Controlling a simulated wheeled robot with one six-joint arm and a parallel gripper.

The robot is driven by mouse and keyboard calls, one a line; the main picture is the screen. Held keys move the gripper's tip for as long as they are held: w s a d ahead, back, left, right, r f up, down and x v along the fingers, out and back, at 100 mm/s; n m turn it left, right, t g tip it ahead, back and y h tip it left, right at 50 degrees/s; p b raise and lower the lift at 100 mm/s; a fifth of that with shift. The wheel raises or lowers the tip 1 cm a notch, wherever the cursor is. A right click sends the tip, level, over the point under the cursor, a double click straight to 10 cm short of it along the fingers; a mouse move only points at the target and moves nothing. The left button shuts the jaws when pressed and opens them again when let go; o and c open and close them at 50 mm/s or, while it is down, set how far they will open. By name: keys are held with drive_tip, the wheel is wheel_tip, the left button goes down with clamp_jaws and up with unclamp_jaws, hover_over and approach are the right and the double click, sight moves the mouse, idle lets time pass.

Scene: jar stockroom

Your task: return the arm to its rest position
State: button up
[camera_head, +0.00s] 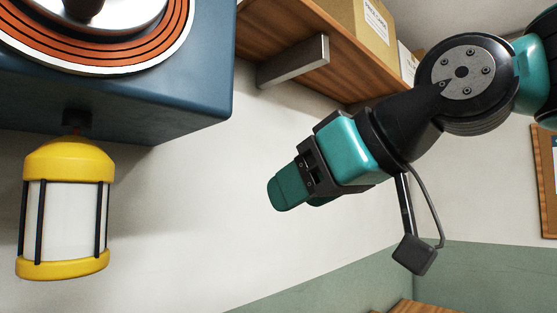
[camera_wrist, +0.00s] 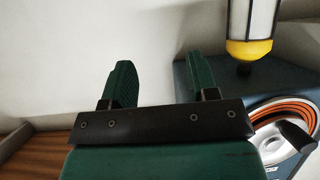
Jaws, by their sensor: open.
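My gripper (camera_head: 290,197) is in the middle of the head view, held in the air in front of the white wall and pointing down-left. In the wrist view its two green fingers (camera_wrist: 160,85) stand apart with nothing between them. My arm comes in from the upper right of the head view. The gripper is clear of the lantern and the blue block to its left.
A yellow lantern (camera_head: 68,205) hangs beneath a dark blue block (camera_head: 190,105) at left; both also show in the wrist view. An orange-ringed round plate (camera_head: 150,50) is on the block. A wooden shelf (camera_head: 285,35) with boxes (camera_head: 362,30) is above my gripper. A framed board (camera_head: 550,180) is at right.

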drive_tip(key=s+d+f+m+g+h, duration=0.1)
drive_tip(key=s+d+f, duration=0.3)
drive_tip(key=f, duration=0.5)
drive_tip(key=s+d+f+m+g+h, duration=0.1)
drive_tip(key=s+d+f+g, duration=0.3)
drive_tip(key=f, duration=0.6)
drive_tip(key=s+d+f+m+g+h, duration=0.1)
drive_tip(key=s+d+f+g+h, duration=0.2)
drive_tip(key=f, duration=0.7)
drive_tip(key=shift+s+d, duration=0.5)
drive_tip(key=shift+s, duration=0.15)
drive_tip(key=shift+f, duration=0.1)
